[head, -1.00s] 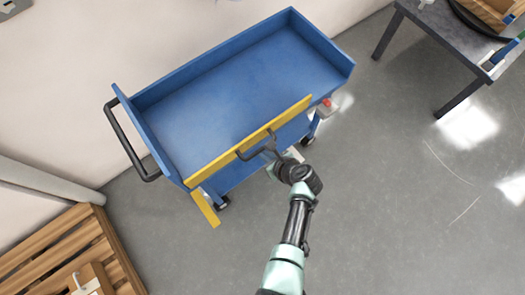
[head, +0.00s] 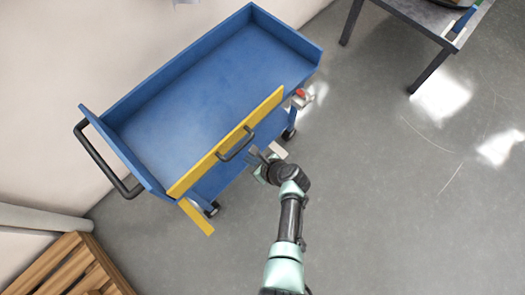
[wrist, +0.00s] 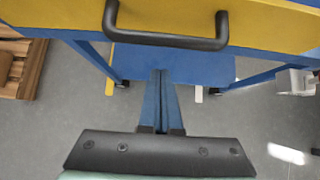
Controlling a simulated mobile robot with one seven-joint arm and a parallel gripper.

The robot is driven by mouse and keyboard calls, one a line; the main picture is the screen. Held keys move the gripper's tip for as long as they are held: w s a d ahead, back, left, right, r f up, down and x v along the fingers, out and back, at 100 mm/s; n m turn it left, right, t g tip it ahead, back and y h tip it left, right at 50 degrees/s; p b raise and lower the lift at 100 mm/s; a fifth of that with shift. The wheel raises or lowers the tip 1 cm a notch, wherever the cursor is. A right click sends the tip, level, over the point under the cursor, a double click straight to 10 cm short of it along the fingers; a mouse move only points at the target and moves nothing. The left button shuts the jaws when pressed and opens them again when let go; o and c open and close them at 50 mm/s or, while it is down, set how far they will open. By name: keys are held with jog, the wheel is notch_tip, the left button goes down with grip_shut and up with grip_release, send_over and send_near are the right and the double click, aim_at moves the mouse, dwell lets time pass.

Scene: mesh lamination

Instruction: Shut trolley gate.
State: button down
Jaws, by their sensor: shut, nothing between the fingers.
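The blue trolley (head: 200,95) stands by the wall, its deck empty. Its yellow gate (head: 207,164) runs along the near side and looks upright; its face also shows in the wrist view (wrist: 60,18). I cannot tell whether its right end meets the frame. A black bar handle (head: 236,147) sits on the gate's outer face and spans the top of the wrist view (wrist: 165,40). My gripper (head: 257,154) is just outside the gate, right of the handle and apart from it. In the wrist view its fingers (wrist: 160,78) are together and empty, below the handle.
A red knob (head: 300,93) is by the trolley's right end. A dark table (head: 425,35) stands at upper right, a wooden pallet (head: 65,265) at lower left. The grey floor (head: 400,210) to the right is clear.

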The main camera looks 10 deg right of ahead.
jog(key=p+v, duration=0.4)
jog(key=v, duration=0.6)
jog(key=w+d+r+n+t+h, duration=0.25)
jog(key=w+r+n, duration=0.45)
jog(key=w+r, duration=0.7)
jog(key=w+a+r+n+t+h, duration=0.1)
jog(key=w+r+n+t, duration=0.25)
jog(key=r, duration=0.95)
jog(key=w+a+r+n+t+h, duration=0.1)
jog(key=w+r+n+t, duration=0.3)
jog(key=r, duration=0.9)
jog(key=s+a+r+n+t, duration=0.2)
jog(key=s+r+n+t, duration=0.15)
jog(key=r, duration=0.85)
jog(key=s+a+r+n+t, duration=0.1)
jog(key=s+r+n+t, duration=0.3)
jog(key=r, duration=0.8)
jog(key=s+a+r+n+t, duration=0.3)
jog(key=s+r+n, duration=0.3)
jog(key=s+r, duration=0.6)
notch_tip(320, 180, up, 4)
jog(key=shift+f+n, duration=0.2)
jog(key=shift+n, duration=0.2)
jog(key=shift+s+a+h, duration=0.15)
jog(key=shift+h, duration=0.1)
